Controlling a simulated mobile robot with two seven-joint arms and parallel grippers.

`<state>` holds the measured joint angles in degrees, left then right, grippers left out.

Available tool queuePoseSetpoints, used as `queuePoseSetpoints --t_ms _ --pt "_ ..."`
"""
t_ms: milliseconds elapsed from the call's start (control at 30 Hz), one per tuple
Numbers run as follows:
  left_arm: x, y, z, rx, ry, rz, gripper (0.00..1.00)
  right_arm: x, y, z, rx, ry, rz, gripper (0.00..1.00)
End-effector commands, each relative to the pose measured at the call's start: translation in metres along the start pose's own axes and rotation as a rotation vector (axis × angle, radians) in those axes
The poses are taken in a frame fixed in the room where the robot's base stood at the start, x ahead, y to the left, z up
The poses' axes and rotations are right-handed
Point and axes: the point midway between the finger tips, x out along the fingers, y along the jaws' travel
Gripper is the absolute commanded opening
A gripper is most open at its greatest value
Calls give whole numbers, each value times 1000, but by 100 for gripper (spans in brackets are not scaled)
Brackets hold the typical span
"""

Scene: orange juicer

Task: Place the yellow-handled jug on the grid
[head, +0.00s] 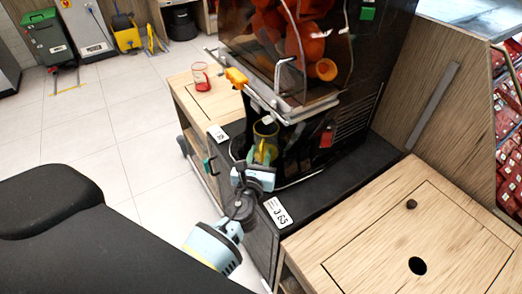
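The yellow-handled jug (266,129) is at the lower front of the orange juicer, with its handle turned toward my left gripper. It looks roughly upright. My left gripper (261,161) is right at the handle, and the handle overlaps its fingertips. The fingers are too small and too covered to show whether they are closed on the handle. The grid is not clearly visible; the jug, gripper and dark juicer base hide that area. I cannot tell whether the jug touches it. My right gripper is not in view.
The orange juicer (340,75) stands on a black-topped cabinet (318,192). A red-handled jug (201,76) stands on the wooden counter to the left. A wooden counter (455,235) with a round hole is at right. Open tiled floor lies left.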

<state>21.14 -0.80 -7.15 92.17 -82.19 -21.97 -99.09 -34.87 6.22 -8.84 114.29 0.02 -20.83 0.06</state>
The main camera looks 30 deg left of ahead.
Motion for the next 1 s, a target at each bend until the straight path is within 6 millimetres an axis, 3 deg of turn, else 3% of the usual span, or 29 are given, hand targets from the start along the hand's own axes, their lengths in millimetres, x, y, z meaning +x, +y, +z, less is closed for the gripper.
queuePoseSetpoints --t_ms 300,500,1000 --pt "-65 0 -2 0 3 -2 31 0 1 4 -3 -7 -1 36" --pt "-93 0 -2 -1 2 0 31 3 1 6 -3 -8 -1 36" --pt "-103 0 0 -1 -1 0 31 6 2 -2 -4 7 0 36"
